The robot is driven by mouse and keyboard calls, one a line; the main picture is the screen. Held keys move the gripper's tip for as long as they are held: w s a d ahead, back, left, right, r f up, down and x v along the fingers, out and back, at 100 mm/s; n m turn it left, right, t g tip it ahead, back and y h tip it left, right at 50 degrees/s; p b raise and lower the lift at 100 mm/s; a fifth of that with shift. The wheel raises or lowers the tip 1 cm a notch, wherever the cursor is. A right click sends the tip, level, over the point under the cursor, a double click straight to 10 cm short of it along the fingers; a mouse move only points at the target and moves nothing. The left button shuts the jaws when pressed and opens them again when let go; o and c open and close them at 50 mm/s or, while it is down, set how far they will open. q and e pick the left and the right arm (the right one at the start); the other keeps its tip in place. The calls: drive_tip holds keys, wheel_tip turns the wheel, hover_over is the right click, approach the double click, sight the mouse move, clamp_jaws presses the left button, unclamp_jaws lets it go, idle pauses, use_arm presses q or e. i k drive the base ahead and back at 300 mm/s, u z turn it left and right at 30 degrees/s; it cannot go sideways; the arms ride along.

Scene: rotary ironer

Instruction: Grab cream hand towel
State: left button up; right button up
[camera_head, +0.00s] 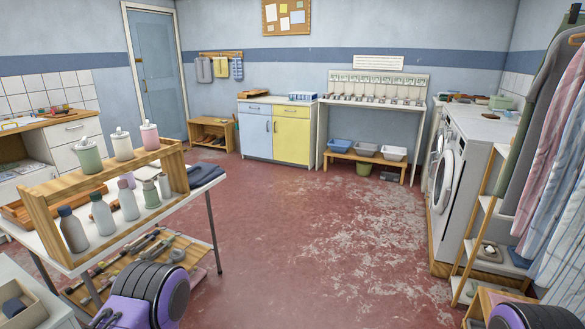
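Several cloths hang from a wooden wall rail (221,54) at the back left: a grey one (203,70), a pale yellow one (221,67) and a blue patterned one (237,68). A dark blue folded cloth (205,175) lies at the right end of the near-left table. Only purple and black links of my arms show at the bottom edge. Neither gripper is in view.
A white table (214,217) at the left holds bottles and a wooden rack (110,178). Washing machines (465,180) and a rack of hanging clothes (560,130) stand right. Cabinets (275,130) and a bench (372,157) line the back. The red floor (300,240) between is clear.

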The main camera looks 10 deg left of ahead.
sight(151, 171)
drive_tip(key=i, duration=2.35)
drive_tip(key=u, duration=2)
